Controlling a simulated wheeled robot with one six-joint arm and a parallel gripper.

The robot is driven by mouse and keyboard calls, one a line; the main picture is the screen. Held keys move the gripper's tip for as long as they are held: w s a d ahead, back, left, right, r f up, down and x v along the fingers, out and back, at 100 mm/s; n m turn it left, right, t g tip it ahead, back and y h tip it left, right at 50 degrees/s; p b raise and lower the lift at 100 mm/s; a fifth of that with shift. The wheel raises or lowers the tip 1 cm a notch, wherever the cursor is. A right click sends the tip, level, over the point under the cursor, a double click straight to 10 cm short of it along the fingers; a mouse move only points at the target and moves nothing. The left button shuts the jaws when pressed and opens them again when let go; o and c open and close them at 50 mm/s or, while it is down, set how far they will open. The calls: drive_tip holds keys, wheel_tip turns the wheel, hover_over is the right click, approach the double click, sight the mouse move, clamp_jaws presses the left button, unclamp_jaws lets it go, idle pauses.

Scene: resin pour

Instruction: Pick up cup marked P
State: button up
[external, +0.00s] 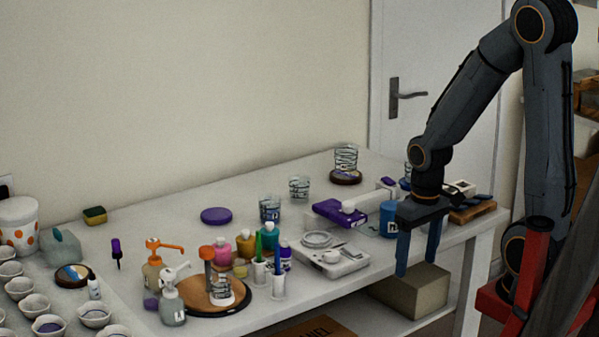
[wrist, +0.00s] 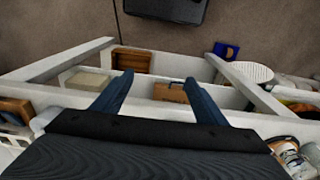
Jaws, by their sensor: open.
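Several clear cups with dark markings stand on the white table in the external view: one on a dark round coaster at the back (external: 346,158), one left of it (external: 299,187), one nearer the middle (external: 270,208), and one at the front on a round wooden board (external: 221,288). Part of another shows behind my arm. I cannot read a P on any of them. My gripper (external: 416,266) is open and empty, fingers pointing down at the table's right front edge, apart from the cups. In the wrist view my fingers (wrist: 157,80) are spread, with no cup between them.
A digital scale (external: 332,262), a blue container (external: 389,219), a purple box (external: 340,212) and pump bottles (external: 172,300) crowd the table. White bowls (external: 95,314) line the left. A cardboard box (external: 415,290) sits on the lower shelf. The back left tabletop is fairly clear.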

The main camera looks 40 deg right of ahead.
wheel_tip(320, 180, up, 12)
drive_tip(key=w+a+r+n+y, duration=0.15)
drive_tip(key=w+n, duration=0.25)
drive_tip(key=w, duration=0.9)
drive_tip(key=w+a+r+n+y, duration=0.1)
drive_tip(key=w+r+n, duration=0.15)
drive_tip(key=w, duration=1.15)
drive_tip(key=n+y, duration=0.2)
drive_tip(key=n, duration=0.5)
hover_over(262, 220)
drive_tip(key=s+d, duration=0.1)
drive_tip(key=d, duration=0.4)
drive_tip(key=shift+t, duration=0.4)
wheel_tip(262, 220, down, 10)
drive_tip(key=shift+s+f+b, duration=0.1)
drive_tip(key=shift+s+b, duration=0.05)
drive_tip(key=shift+b, duration=0.15)
drive_tip(key=shift+p+x, duration=1.35)
drive_tip(key=shift+x, duration=2.05)
